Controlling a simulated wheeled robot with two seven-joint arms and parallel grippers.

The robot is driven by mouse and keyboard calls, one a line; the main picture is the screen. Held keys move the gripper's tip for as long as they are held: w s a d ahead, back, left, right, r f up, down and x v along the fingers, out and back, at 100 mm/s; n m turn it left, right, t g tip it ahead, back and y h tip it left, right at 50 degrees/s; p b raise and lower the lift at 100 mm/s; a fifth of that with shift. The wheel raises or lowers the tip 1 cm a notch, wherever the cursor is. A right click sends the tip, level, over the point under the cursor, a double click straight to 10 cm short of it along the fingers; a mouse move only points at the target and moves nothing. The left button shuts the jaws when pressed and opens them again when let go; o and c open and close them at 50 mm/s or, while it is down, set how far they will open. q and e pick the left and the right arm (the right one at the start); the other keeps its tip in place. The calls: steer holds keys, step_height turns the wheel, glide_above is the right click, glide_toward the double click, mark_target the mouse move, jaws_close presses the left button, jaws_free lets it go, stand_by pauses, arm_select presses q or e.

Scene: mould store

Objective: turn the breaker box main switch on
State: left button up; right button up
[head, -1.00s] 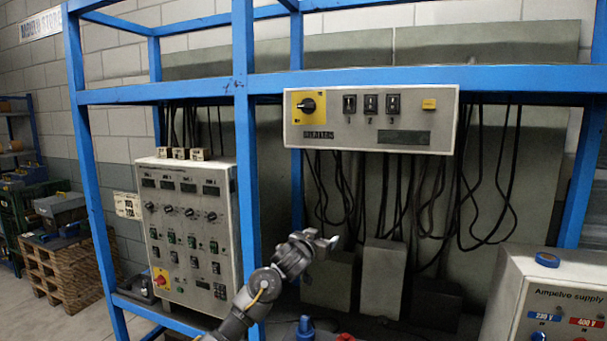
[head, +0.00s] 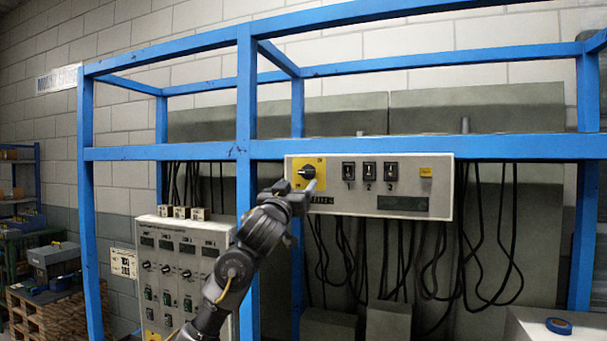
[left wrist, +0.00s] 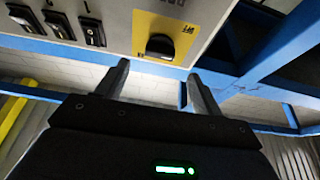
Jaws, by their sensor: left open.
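The breaker box (head: 370,205) is a pale panel fixed to the blue frame. Its main switch (head: 307,172) is a black rotary knob on a yellow plate at the panel's left end. The knob also shows in the left wrist view (left wrist: 160,46), just beyond my fingers. My left gripper (head: 300,187) is at the lower left of the yellow plate in the head view and hides part of it. In the left wrist view the left gripper (left wrist: 155,82) is open and empty, its two fingers apart and pointing towards the knob without being around it. My right gripper is out of view.
Three small black switches (head: 369,171) and a yellow button (head: 425,172) sit right of the knob. A blue frame post (head: 246,110) stands left of the box. A control cabinet (head: 170,240) is at lower left, and black cables (head: 400,260) hang below the box.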

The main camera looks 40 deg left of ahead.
mark_target(306, 174)
arm_select(q)
steer(key=p+x, duration=0.1)
steer(key=x, duration=0.3)
steer(key=shift+w+a+r+p, duration=0.15)
steer(key=shift+w+r+p, duration=0.15)
steer(key=shift+p, duration=0.1)
steer(key=shift+w+a+r, duration=0.1)
steer(key=shift+w+a, duration=0.15)
steer(key=shift+w, duration=0.55)
steer(key=shift+c, duration=1)
steer(key=c, duration=0.8)
